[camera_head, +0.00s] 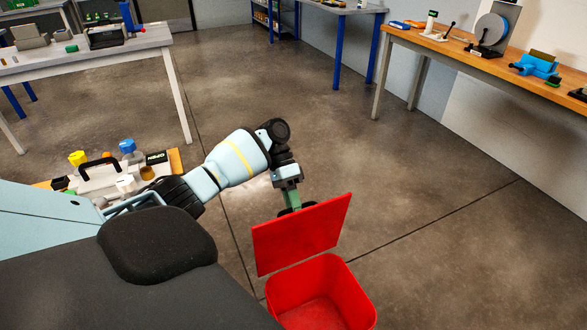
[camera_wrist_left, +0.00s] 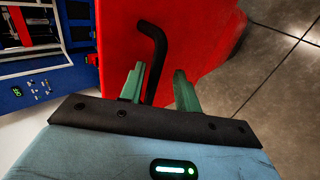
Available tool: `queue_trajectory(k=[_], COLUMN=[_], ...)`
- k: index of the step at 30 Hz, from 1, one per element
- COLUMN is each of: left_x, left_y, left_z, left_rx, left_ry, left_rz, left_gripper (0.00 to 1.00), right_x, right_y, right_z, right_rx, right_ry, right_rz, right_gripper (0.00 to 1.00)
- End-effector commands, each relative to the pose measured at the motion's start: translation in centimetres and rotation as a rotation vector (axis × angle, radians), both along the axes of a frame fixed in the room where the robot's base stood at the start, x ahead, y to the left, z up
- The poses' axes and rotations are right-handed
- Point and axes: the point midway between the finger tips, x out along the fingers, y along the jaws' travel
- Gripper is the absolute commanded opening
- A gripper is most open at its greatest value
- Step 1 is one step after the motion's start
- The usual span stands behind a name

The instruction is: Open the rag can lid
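The red rag can (camera_head: 318,290) stands on the floor at the bottom of the head view, and I can see into its open top. Its red lid (camera_head: 302,235) is raised and stands steeply tilted above the can's far side. My left gripper (camera_head: 294,203) is at the lid's upper outer face. In the left wrist view its green fingers (camera_wrist_left: 158,88) are apart, on either side of the lid's black bent handle (camera_wrist_left: 156,62). A gap shows between the handle and the right finger. Contact with the left finger is unclear. My right gripper is not in view.
A low surface with bottles (camera_head: 130,150) and a black-handled case lies left of my left arm. Workbenches stand at the upper left (camera_head: 60,68) and right (camera_head: 480,62). Open concrete floor (camera_head: 420,180) lies right of the can. The wrist view shows blue equipment (camera_wrist_left: 45,85).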

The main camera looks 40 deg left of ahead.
Motion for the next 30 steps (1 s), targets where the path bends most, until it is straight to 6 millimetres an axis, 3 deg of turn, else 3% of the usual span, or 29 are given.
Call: queue_trajectory(k=[9,21,30], left_x=[0.2,1.7,2.0], left_y=[0.4,3.9,4.9], left_z=[0.5,4.8,5.8], left_rx=[0.001,0.003,0.001], left_ry=[-0.003,-0.001,-0.001], left_rz=[0.001,0.0,0.001], left_gripper=[0.33,0.33,0.33], right_x=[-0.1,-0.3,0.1], right_y=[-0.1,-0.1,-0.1], right_z=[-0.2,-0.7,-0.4], right_rx=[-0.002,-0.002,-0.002], right_ry=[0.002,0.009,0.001], right_rz=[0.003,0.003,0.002], right_gripper=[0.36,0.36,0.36])
